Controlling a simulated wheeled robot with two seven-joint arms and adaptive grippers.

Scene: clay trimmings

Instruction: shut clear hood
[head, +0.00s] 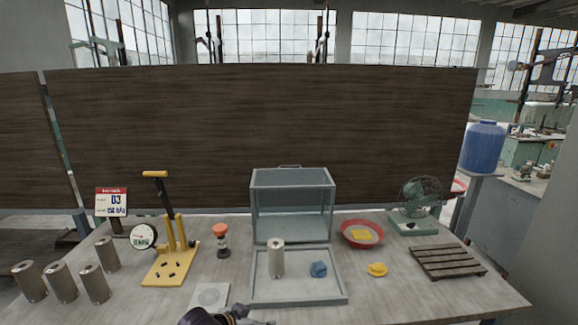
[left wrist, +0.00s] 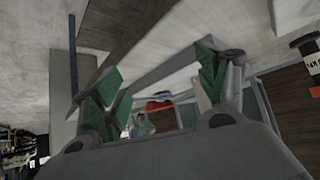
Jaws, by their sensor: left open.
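The clear hood (head: 292,178) is a box with a grey frame and see-through walls, standing at the middle of the table with a small handle on top. A flat grey-framed panel (head: 298,299) lies directly in front of it; I cannot tell whether it is hinged to the hood. A metal cylinder (head: 276,260) and a blue lump (head: 319,269) are on this panel. My left gripper (head: 243,316) is at the bottom edge, in front of the panel and partly cut off. In the left wrist view, its green-padded fingers (left wrist: 158,92) are apart with nothing held. My right gripper is not shown.
Several metal cylinders (head: 62,282) stand at left, beside a yellow press (head: 170,262) and a dial gauge (head: 143,237). An orange-topped bottle (head: 222,241) is left of the hood. A red bowl (head: 362,233), yellow lump (head: 377,269), fan (head: 412,222) and slatted rack (head: 448,262) are right.

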